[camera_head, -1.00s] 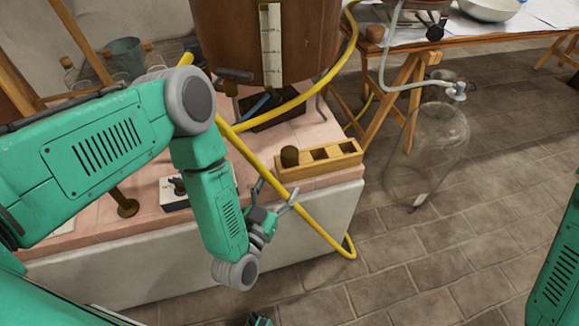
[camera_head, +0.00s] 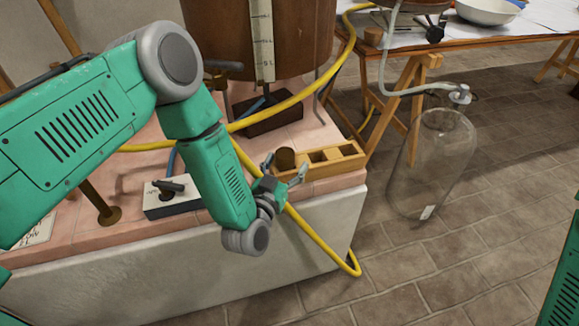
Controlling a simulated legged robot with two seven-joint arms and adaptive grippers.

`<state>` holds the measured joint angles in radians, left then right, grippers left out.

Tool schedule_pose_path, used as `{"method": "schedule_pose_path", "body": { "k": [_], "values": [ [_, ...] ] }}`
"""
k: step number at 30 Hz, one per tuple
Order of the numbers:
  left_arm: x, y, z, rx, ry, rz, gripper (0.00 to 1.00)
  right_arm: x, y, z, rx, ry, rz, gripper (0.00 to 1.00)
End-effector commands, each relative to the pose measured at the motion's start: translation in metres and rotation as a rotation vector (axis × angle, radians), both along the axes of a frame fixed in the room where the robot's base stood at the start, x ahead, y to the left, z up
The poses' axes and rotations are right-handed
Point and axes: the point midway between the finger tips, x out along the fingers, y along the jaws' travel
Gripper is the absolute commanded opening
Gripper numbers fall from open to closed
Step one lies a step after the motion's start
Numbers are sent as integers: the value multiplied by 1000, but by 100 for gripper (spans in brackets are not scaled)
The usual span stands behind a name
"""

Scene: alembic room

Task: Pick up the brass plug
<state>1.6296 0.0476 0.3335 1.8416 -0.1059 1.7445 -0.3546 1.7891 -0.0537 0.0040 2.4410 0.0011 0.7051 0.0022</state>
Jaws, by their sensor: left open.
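A dark brown cylinder (camera_head: 285,157), which looks like the brass plug, stands upright in the left compartment of a wooden rack (camera_head: 338,170) on the pink tiled bench. My left gripper (camera_head: 283,172) is open and empty at the rack's left end. In the picture its two fingertips lie on either side of the plug's lower part. I cannot tell whether they touch it or how far in front of it they are. The plug's lower end is hidden by the rack. My right gripper is out of view; only green arm parts show at the right edge.
A yellow hose (camera_head: 320,248) crosses the bench and hangs over its front edge close to my left gripper. A small white switch box (camera_head: 172,202) sits left of my forearm. A large copper vessel (camera_head: 300,45) stands behind. A glass jar (camera_head: 432,165) is on the floor at right.

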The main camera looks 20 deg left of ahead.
Motion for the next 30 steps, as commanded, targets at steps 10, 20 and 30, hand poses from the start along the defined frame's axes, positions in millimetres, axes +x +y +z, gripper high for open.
{"method": "schedule_pose_path", "body": {
  "k": [10, 20, 30],
  "values": [
    [21, -2, 1, 2, -1, 2, 65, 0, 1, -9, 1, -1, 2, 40],
    [21, -2, 1, 2, -3, 1, 4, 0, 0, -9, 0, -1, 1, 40],
    [21, -1, 16, 1, -4, 1, 4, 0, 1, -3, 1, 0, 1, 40]
  ]
}}
